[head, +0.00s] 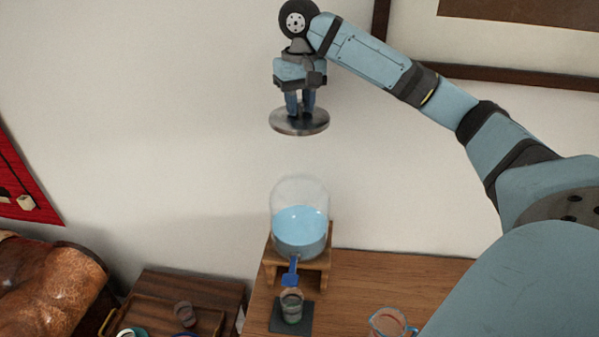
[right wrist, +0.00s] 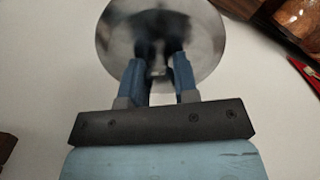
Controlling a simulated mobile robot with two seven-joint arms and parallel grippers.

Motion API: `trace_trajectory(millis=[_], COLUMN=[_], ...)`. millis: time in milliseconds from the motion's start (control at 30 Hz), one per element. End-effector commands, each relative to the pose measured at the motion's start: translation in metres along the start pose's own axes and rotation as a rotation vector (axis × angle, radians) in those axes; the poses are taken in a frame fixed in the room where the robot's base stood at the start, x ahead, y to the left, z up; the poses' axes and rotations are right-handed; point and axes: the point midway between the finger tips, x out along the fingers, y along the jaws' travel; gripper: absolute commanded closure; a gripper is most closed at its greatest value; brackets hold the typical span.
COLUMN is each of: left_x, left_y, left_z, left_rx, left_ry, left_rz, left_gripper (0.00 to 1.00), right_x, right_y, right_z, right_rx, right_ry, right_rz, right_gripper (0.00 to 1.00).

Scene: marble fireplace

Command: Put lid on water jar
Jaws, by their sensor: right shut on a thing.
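The water jar (head: 300,222) is a clear glass vessel with blue water and a blue tap (head: 291,272), standing on a small wooden stand. Its top shows no lid on it. The lid (head: 300,122) is a round silvery metal disc. My right gripper (head: 299,113) points down and is shut on the lid, holding it nearly level well above the jar, apart from it. In the right wrist view the lid (right wrist: 117,40) lies beyond the fingers (right wrist: 160,75). The grip point itself is partly hidden by the fingers. My left gripper is not in view.
The wooden stand (head: 322,262) is on a wooden table (head: 370,275). A glass (head: 292,306) stands on a dark mat below the tap. A glass pitcher (head: 387,322) is at the lower right. A side table with a tray (head: 158,318) is at the lower left. Wall stands behind.

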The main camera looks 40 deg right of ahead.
Motion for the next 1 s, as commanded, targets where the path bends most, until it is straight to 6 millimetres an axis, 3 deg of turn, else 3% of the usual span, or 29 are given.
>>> trace_trajectory(millis=[333,500,767,1000], left_x=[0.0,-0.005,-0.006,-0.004], left_y=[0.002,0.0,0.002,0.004], left_z=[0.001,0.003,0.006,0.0], left_rx=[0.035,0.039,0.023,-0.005], left_ry=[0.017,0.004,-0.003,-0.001], left_rz=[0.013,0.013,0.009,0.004], left_gripper=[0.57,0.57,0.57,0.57], right_x=[0.082,0.113,0.134,0.167], right_y=[-0.001,0.0,0.0,-0.001], right_z=[0.001,0.0,0.0,0.0], right_rx=[0.0,0.0,0.001,0.0], right_ry=[-0.006,-0.002,0.0,-0.001], right_rz=[0.0,0.001,0.0,0.0], right_gripper=[0.98,0.98,0.98,0.98])
